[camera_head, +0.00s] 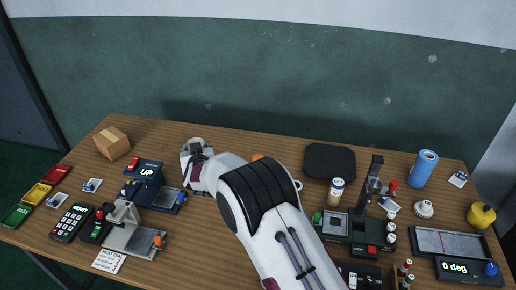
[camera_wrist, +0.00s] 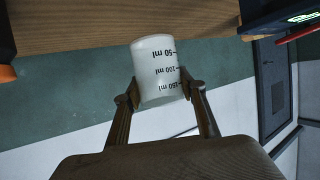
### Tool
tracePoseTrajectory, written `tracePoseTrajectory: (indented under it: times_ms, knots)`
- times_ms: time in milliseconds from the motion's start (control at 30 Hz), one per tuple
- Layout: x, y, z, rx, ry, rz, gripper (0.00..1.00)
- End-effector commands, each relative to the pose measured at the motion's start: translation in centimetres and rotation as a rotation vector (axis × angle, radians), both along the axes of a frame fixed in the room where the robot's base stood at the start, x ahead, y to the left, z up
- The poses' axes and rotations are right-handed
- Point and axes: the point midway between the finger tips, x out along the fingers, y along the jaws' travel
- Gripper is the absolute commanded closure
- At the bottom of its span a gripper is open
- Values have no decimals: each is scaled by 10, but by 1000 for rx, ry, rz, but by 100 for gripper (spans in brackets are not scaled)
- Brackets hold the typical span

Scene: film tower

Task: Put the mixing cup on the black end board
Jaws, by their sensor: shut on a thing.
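The mixing cup (camera_wrist: 158,62) is white and translucent with black ml marks, and it shows in the wrist view. My gripper (camera_wrist: 160,84) is shut on it, with one finger on each side of its wall. The cup's marks appear upside down in this view. In the head view I cannot make out the cup; my wrist and arm hide it. The black end board (camera_head: 330,161) is a dark, flat, rounded square at the back of the table, right of my arm. Its visible top is bare.
The wooden table (camera_head: 235,142) is clear behind my wrist. A white-capped bottle (camera_head: 336,191) stands just in front of the black board, with a black device (camera_head: 352,229) nearer. A blue roll (camera_head: 422,169) stands at right. The blue "UP" device (camera_head: 150,187) is at left.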

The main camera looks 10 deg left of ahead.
Motion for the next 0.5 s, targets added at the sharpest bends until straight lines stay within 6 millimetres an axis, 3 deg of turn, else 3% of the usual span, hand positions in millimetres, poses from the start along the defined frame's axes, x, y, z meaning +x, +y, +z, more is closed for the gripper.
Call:
tracePoseTrajectory:
  times_ms: [267,500]
  knots:
    - [7,-8,1,1,-1,-12,84]
    - [34,-42,8,3,-2,-62,84]
